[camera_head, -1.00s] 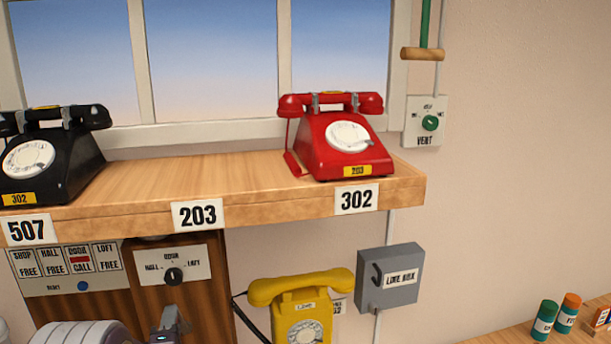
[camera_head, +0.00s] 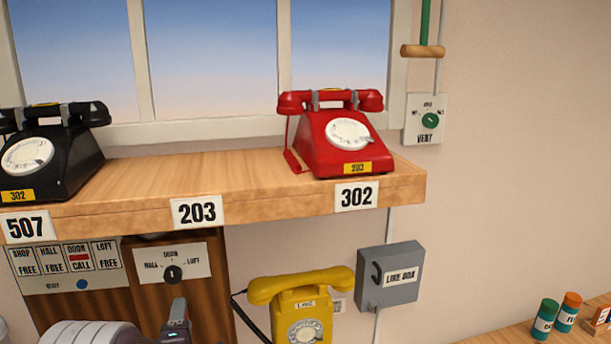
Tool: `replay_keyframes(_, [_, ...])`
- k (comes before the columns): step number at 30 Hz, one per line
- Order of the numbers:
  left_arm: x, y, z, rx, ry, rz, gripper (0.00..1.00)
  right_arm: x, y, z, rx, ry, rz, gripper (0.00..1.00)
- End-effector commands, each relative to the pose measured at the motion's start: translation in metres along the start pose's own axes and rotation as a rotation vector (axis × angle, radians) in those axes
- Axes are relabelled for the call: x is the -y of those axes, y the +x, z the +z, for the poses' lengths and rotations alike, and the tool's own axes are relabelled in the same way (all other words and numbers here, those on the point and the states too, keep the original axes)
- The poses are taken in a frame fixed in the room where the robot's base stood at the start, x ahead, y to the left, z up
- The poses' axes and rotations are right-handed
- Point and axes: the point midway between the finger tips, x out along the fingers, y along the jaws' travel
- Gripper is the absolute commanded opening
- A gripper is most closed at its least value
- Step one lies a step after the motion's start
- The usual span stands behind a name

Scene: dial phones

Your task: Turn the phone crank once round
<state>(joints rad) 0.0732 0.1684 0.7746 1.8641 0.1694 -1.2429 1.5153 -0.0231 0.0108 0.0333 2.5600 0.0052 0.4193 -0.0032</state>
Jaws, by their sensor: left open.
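No phone crank can be made out clearly. A wooden wall box (camera_head: 203,316) under the shelf carries a selector plate with a black knob (camera_head: 173,274); its lower part is hidden by my arm and the picture's edge. My left gripper (camera_head: 172,323) is at the bottom edge in front of this box, below the knob and apart from it. It is open, partly cut off, and I see nothing in it. A yellow phone (camera_head: 301,289) hangs to its right. A grey line box (camera_head: 392,278) with a dark hook-shaped part is further right. My right gripper is not in view.
A red phone (camera_head: 345,138) and a black phone (camera_head: 52,155) stand on the wooden shelf (camera_head: 235,177) above. A vent switch (camera_head: 431,119) and a wooden pull handle (camera_head: 423,51) are at the upper right. Small canisters (camera_head: 545,319) stand on a lower right surface.

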Motion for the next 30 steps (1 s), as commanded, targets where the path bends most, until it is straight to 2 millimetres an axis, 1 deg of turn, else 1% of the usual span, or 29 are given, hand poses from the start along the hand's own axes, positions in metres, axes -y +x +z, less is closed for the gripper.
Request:
replay_keyframes(18, [0.0,-0.064,0.0,0.001,0.0,0.0,0.51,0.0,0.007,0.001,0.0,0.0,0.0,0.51])
replay_keyframes(22, [0.0,-0.069,0.0,0.001,0.0,0.0,0.51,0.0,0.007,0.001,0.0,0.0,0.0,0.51])
replay_keyframes(30, [0.0,-0.069,0.0,0.0,0.023,-0.002,0.51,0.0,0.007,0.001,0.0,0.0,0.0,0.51])
